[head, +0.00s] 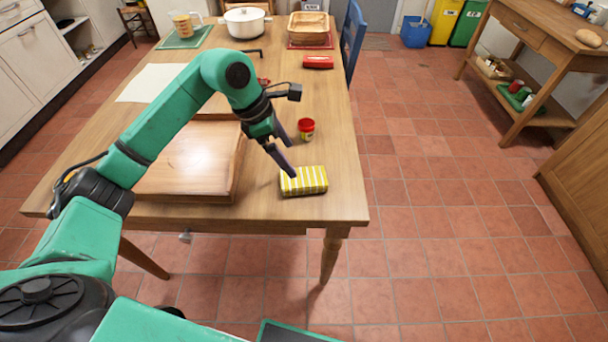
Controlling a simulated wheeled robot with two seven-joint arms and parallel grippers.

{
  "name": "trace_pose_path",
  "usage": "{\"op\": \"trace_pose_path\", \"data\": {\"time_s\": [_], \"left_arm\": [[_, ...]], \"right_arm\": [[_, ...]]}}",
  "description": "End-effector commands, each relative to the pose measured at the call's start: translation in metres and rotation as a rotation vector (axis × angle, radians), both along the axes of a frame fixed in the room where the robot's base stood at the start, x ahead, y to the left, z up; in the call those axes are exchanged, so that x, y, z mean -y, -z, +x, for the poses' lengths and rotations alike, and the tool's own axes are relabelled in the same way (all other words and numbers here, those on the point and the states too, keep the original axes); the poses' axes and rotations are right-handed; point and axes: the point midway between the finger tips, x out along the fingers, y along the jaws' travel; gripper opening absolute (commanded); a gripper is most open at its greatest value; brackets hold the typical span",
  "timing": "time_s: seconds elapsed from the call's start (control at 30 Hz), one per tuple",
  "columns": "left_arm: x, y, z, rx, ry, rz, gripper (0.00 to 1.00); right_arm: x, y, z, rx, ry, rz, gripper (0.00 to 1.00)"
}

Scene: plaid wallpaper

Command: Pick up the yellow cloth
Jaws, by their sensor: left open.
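The yellow cloth (304,181) is a folded block with white stripes. It lies on the wooden table (335,205) near its front right corner. My left gripper (292,158) is open and empty, with its fingers pointing down and to the right. In the picture, one fingertip reaches the cloth's upper left edge; I cannot tell if it touches. The other finger is further back, near a red jar. My right gripper is not in view.
The red jar (306,130) stands just behind the cloth. A wooden tray (190,195) lies to its left. A red object (318,62), a white pot (245,22) and a basket (308,25) are further back. The table's right edge is close to the cloth.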

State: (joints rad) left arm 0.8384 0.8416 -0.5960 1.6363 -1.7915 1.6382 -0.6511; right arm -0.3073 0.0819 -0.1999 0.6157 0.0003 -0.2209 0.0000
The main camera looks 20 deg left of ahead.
Motion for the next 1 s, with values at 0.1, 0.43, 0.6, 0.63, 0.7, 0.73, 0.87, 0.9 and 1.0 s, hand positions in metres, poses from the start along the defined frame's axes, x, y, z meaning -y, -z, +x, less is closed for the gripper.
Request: {"op": "trace_pose_path", "data": {"time_s": [0.1,0.43,0.6,0.63,0.7,0.73,0.87,0.9,1.0], "left_arm": [[0.009,0.021,0.003,-0.001,0.002,-0.003,1.0],[0.027,0.071,0.006,-0.002,0.001,-0.003,1.0],[0.029,0.079,0.008,0.002,0.001,-0.001,1.0],[0.029,0.079,0.008,0.002,0.001,-0.001,1.0],[0.028,0.079,0.008,0.002,0.001,-0.001,0.96],[0.028,0.079,0.008,0.002,0.001,-0.001,0.85],[0.028,0.078,0.008,0.001,0.001,-0.002,0.35],[0.028,0.078,0.008,0.002,0.001,-0.001,0.27],[0.028,0.078,0.008,0.002,0.001,-0.002,0.27]], "right_arm": [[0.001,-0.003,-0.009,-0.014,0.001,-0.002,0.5],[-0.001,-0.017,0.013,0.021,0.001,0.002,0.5],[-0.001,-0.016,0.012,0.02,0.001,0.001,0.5],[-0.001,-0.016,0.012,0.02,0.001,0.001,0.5],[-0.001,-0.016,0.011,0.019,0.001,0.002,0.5],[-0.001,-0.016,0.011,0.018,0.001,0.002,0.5],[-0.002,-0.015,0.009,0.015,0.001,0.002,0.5],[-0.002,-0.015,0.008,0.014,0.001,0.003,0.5],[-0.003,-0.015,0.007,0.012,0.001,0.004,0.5]]}}
